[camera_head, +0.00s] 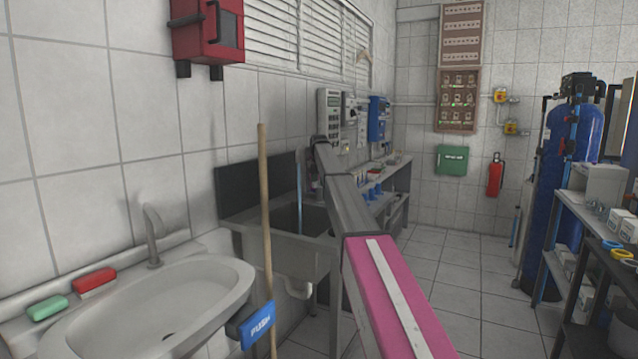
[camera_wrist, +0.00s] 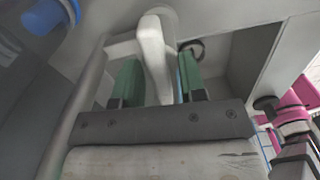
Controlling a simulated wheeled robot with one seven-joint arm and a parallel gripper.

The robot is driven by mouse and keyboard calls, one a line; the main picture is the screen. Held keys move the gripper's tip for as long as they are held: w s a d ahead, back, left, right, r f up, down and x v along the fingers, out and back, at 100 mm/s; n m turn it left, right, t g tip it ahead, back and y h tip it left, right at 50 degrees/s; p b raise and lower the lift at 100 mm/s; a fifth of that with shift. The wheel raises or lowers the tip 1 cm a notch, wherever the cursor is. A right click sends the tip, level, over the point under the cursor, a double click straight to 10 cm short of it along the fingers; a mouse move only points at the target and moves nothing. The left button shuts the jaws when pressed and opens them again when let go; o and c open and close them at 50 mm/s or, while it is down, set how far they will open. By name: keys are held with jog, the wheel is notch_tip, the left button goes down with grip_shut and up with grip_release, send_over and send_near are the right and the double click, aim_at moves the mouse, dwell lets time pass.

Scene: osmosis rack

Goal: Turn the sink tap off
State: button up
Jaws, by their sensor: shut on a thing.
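The metal utility sink (camera_head: 322,243) stands against the left wall, beyond the white washbasin. A thin pale-blue stream of water (camera_head: 299,182) falls into it. Its tap is mostly hidden behind my arm in the head view. In the wrist view, a pale tap lever (camera_wrist: 153,55) stands between the two green fingers of my gripper (camera_wrist: 157,78). My gripper is shut on this lever. In the head view my arm reaches forward to the sink, and the fingertips cannot be made out there.
A white washbasin (camera_head: 170,305) with its own tap (camera_head: 152,235) is at the near left. A wooden pole (camera_head: 265,190) stands between it and the sink. A shelf rack (camera_head: 590,225) and blue tank (camera_head: 570,150) are at right. The tiled floor (camera_head: 465,270) between is clear.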

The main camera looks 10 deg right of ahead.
jog(key=shift+n, duration=0.6)
jog(key=o, duration=0.5)
jog(key=shift+o, duration=0.2)
jog(key=shift+r, duration=0.15)
notch_tip(320, 180, up, 10)
jog(key=shift+f, duration=0.1)
jog(key=shift+r, duration=0.4)
